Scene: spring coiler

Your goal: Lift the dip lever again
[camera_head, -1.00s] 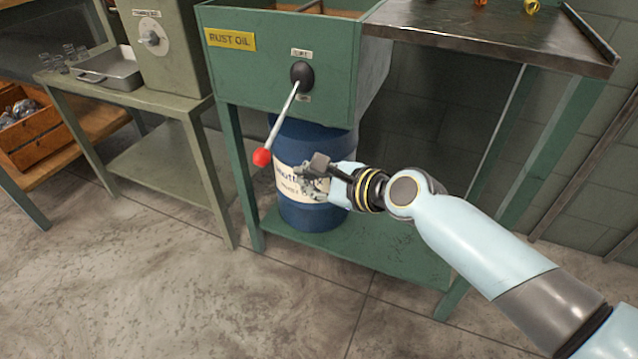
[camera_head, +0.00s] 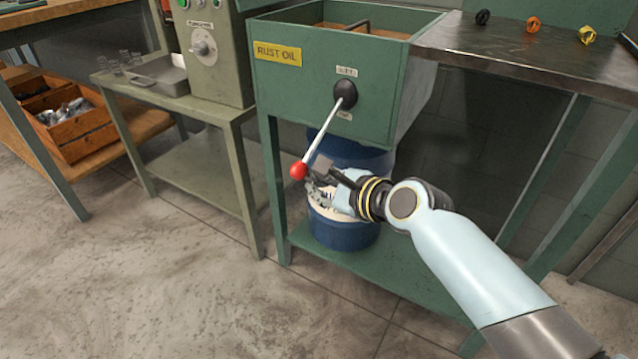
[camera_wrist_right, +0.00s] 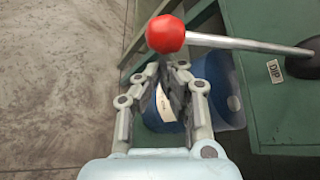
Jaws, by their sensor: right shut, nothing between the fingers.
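The dip lever (camera_head: 323,136) is a pale rod with a red ball knob (camera_head: 299,171), on a black pivot on the front of the green rust oil tank (camera_head: 281,95). It points down and to the left, toward the lower label. My right gripper (camera_head: 318,172) is just right of the knob, in front of the blue drum. In the right wrist view the gripper (camera_wrist_right: 172,68) is shut and empty, its fingertips just below the red knob (camera_wrist_right: 166,34) in the picture. I cannot tell whether they touch. My left gripper is out of view.
The blue drum (camera_head: 343,235) stands on the green stand's lower shelf. A metal worktop (camera_head: 510,57) with several small coloured parts is at right. A bench with a metal tray (camera_head: 163,82) and a wooden crate (camera_head: 82,143) are at left. The floor in front is clear.

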